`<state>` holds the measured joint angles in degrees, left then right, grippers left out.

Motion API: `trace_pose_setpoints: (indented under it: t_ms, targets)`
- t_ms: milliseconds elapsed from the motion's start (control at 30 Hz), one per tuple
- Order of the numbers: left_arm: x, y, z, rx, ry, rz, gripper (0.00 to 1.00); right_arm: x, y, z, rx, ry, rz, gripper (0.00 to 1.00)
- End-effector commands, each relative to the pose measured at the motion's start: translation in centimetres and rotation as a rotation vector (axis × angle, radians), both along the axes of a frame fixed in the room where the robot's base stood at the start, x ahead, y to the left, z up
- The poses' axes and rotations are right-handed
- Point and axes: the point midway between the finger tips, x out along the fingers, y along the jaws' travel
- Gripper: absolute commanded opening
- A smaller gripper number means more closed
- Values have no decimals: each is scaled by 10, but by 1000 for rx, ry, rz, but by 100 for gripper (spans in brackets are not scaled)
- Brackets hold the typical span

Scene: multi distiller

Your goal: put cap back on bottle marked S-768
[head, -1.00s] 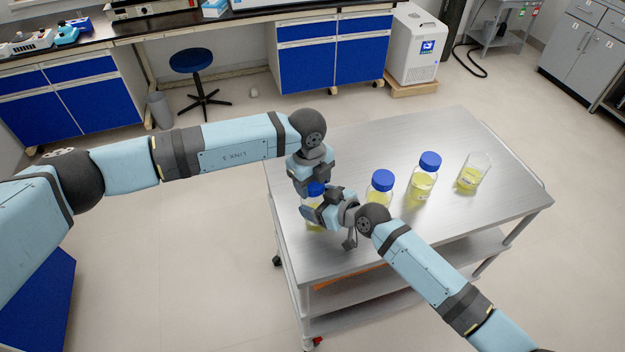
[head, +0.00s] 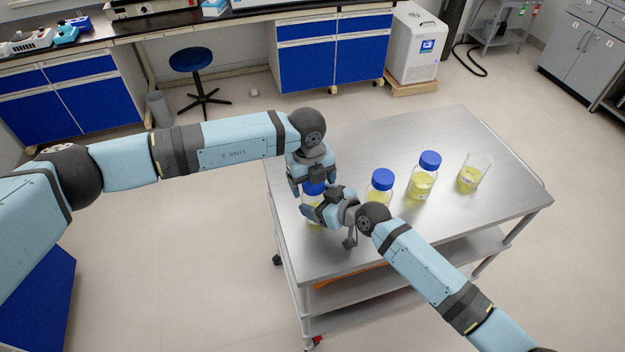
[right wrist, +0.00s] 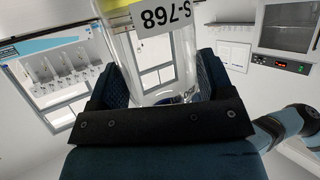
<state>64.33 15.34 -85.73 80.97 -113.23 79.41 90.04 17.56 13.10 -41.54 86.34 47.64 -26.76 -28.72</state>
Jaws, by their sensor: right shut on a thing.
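The bottle marked S-768 (right wrist: 170,60) is clear glass with yellow liquid. In the right wrist view its label appears upside down between my fingers. My right gripper (head: 316,210) is shut on this bottle near the cart's left end and hides much of it. A blue cap (head: 314,188) is at the bottle's top; I cannot tell how firmly it is seated. My left gripper (head: 311,181) points down over the cap, its fingers spread on either side of it. The wrist partly hides the cap.
Two more bottles with blue caps, a nearer one (head: 380,187) and a farther one (head: 424,176), stand to the right on the metal cart (head: 455,220). A beaker (head: 472,173) with yellow liquid stands beyond them. The cart's front right is clear.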

Motion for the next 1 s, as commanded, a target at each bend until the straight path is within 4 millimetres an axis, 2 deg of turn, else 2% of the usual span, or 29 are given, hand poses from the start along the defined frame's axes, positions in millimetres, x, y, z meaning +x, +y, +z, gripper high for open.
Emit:
trace_pose_setpoints:
  t_ms: [267,633,867,900,1000]
  targets:
    - [0,0,3,-1,0,1,82,0,1,1,0,-1,1,8]
    - [0,3,44,-1,-1,0,82,0,1,1,0,-2,2,8]
    - [0,3,46,0,0,1,82,0,1,1,0,-2,2,7]
    - [0,3,46,0,0,1,77,0,1,1,0,-2,2,7]
    - [0,3,51,1,2,37,77,0,1,1,0,-2,2,7]
